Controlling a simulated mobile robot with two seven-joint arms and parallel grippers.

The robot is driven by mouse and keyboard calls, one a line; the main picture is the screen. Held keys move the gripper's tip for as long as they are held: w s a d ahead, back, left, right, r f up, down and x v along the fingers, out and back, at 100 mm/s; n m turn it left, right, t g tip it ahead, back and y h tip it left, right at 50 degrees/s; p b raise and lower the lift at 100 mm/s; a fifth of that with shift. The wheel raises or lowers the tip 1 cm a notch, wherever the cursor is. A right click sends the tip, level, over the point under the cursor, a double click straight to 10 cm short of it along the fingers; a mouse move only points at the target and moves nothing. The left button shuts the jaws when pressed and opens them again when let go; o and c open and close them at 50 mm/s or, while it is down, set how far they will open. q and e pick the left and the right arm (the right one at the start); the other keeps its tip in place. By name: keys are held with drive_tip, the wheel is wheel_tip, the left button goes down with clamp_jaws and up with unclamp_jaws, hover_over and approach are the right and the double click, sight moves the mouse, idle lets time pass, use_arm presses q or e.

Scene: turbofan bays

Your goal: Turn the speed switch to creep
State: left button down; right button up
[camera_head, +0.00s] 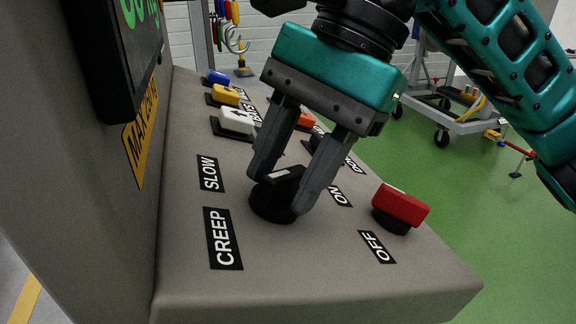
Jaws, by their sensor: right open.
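The speed switch (272,201) is a round black knob with a white mark on top, on the sloping grey control panel (310,277). The label SLOW (208,173) is to its upper left, and the label CREEP (223,238) is to its lower left. My right gripper (279,194) points down over the knob with its two fingers apart, one on each side of it. The fingers hide part of the knob, and I cannot tell whether they touch it. My left gripper is not in view.
White (236,121), yellow (225,95) and blue (216,77) switches line the panel's far part. A display (112,55) rises at left. A wheeled cart (455,110) stands behind on green floor.

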drive_tip(key=p+v, duration=0.2)
drive_tip(key=v, duration=1)
drive_tip(key=shift+d+r, duration=0.15)
